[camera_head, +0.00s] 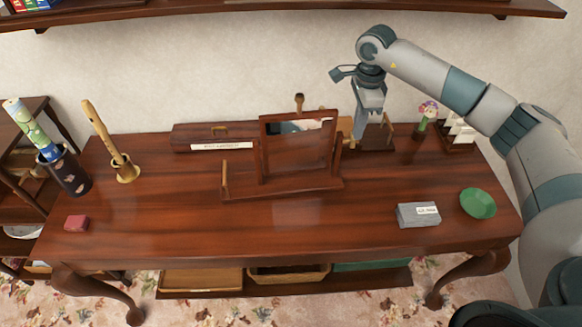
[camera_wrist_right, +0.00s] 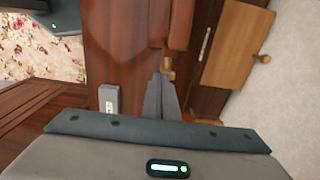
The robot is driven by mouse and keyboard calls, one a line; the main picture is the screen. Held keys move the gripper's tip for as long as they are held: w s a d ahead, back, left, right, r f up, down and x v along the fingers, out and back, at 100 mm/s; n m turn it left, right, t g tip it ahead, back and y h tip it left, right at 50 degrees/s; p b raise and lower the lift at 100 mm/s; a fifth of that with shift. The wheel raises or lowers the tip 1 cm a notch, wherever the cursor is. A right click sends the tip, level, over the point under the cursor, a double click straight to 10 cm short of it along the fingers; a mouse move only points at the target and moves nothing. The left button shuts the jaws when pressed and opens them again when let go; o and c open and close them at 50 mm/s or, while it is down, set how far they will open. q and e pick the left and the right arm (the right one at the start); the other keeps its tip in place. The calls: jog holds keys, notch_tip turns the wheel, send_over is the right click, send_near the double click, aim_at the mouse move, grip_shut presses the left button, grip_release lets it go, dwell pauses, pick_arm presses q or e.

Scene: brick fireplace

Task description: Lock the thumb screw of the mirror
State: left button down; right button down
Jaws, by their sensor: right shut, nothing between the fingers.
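The mirror (camera_head: 300,142) stands in a dark wooden frame on a wooden base (camera_head: 290,187) on the desk. In the right wrist view, a small brass-coloured knob (camera_wrist_right: 168,66), apparently the thumb screw, sits beside the reddish wooden upright (camera_wrist_right: 179,25). My right gripper (camera_head: 357,140) points down at the right side of the mirror. Its fingers (camera_wrist_right: 164,82) are together and empty, with the tips close to the knob. I cannot tell whether they touch it. In the head view the fingers overlap the screw area, so the knob is not clear. My left gripper is out of view.
A wooden box (camera_head: 195,142) lies behind the mirror. A flute in a holder (camera_head: 126,174) and a dark vase (camera_head: 72,178) stand left. The desk's front middle is clear.

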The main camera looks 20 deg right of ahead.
notch_tip(320, 180, up, 6)
jog(key=p, duration=0.2)
jog(key=shift+r, duration=0.2)
dwell(0.4)
dwell(0.3)
notch_tip(320, 180, up, 17)
jog(key=b, duration=0.3)
jog(key=shift+r+b, duration=0.2)
jog(key=shift+b, duration=0.2)
jog(key=shift+f, duration=0.1)
dwell(0.6)
